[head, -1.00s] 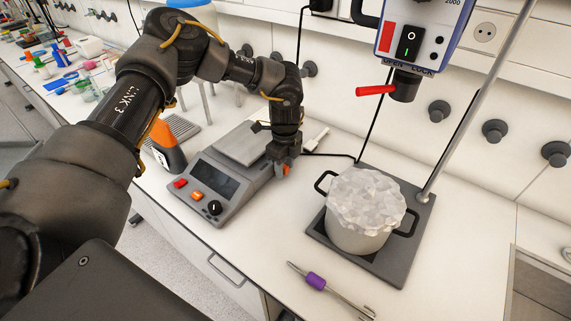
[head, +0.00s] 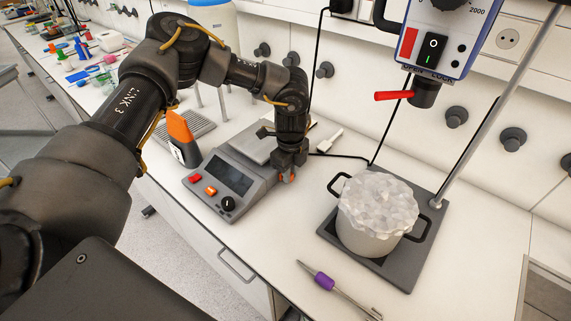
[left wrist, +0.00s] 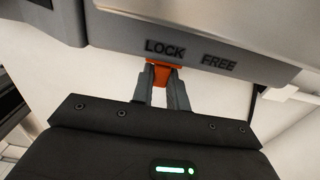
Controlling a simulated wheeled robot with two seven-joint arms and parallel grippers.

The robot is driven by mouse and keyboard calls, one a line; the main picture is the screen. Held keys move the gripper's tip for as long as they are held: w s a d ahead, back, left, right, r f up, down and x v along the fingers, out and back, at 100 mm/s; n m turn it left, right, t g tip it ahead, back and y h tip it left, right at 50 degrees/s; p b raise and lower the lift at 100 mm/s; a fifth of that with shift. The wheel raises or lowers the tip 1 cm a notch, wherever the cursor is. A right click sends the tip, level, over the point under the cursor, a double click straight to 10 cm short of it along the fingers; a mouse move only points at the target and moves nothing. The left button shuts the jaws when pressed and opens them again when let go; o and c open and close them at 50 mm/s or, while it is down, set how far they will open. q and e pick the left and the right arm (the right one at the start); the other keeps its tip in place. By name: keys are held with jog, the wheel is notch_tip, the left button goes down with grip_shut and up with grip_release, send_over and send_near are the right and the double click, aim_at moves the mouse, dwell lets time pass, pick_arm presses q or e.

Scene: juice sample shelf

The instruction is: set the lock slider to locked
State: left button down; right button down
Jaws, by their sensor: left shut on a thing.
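The lock slider is a small orange tab (left wrist: 166,66) on the side of the grey balance (head: 228,187). In the left wrist view it sits below the LOCK label (left wrist: 165,48), left of the FREE label (left wrist: 218,63). My left gripper (left wrist: 163,88) is shut on the slider, with a finger on each side of it. In the head view my left gripper (head: 289,173) points down at the balance's right side, and a bit of orange shows at its tips. My right gripper is not in view.
A pot of white lumps (head: 372,232) stands on a dark stand base (head: 400,277) to the right, under a mixer head with a red lever (head: 394,95). A purple-gripped tool (head: 324,281) lies in front. An orange-and-black device (head: 183,138) stands left of the balance.

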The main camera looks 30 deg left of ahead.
pick_arm(q)
jog(key=shift+s, duration=0.25)
jog(key=shift+f, duration=0.15)
jog(key=c, duration=1.4)
grip_release()
jog(key=shift+s, duration=0.15)
jog(key=shift+o, duration=0.2)
jog(key=shift+w, duration=0.2)
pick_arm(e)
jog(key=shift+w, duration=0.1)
